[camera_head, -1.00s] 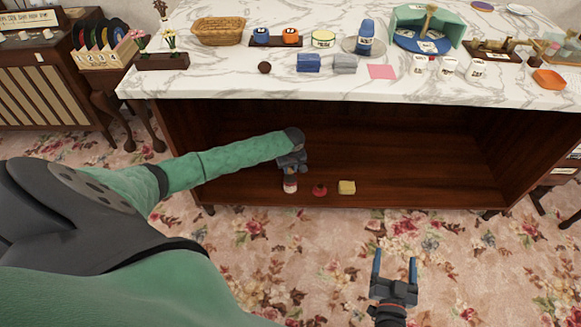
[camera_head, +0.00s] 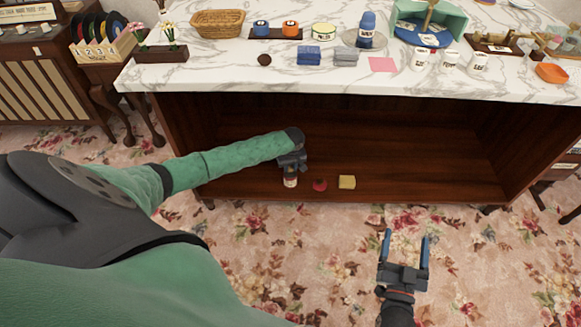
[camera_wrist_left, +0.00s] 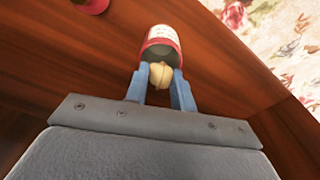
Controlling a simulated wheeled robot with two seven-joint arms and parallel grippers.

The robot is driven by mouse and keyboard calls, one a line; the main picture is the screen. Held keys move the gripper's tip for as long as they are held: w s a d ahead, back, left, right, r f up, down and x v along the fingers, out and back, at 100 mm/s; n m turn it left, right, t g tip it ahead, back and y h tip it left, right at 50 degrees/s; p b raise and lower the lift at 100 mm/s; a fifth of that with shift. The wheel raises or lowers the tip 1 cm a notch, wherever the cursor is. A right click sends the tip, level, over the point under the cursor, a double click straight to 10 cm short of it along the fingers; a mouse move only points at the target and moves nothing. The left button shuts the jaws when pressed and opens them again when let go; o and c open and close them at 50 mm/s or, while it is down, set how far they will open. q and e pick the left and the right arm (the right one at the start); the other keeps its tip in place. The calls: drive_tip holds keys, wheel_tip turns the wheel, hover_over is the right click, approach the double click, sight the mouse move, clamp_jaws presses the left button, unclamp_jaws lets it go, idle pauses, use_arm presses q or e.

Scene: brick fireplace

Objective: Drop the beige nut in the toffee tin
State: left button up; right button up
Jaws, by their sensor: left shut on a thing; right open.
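The beige nut (camera_wrist_left: 160,75) is pinched between the blue fingers of my left gripper (camera_wrist_left: 159,88) in the left wrist view. A white tin with a red band (camera_wrist_left: 162,40) is just beyond the nut, its open end facing the gripper. The nut overlaps the tin's mouth in the picture; I cannot tell whether it is inside. The label is too small to read. In the head view the tin (camera_head: 290,182) stands on the cabinet's low shelf, right below my left gripper (camera_head: 290,169), which hides the nut. My right gripper (camera_head: 406,240) is open and empty over the carpet.
A red object (camera_head: 320,185) and a yellow block (camera_head: 347,182) sit right of the tin on the shelf (camera_head: 420,180). The marble top (camera_head: 210,75) overhangs the shelf and carries a basket (camera_head: 218,24), a dark ball (camera_head: 264,60) and several other items. The shelf's right side is clear.

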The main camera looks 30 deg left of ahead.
drive_tip(key=shift+s+f, duration=0.15)
drive_tip(key=shift+f, duration=0.3)
use_arm(q)
drive_tip(key=shift+p, duration=1.35)
use_arm(e)
drive_tip(key=shift+r, duration=1.45)
use_arm(q)
drive_tip(key=o, duration=1)
drive_tip(key=shift+r, duration=0.1)
use_arm(e)
drive_tip(key=shift+r, duration=0.15)
use_arm(q)
drive_tip(key=shift+r+p, duration=2.4)
drive_tip(key=shift+p, duration=0.55)
use_arm(e)
wheel_tip(320, 180, up, 6)
drive_tip(key=shift+f, duration=0.2)
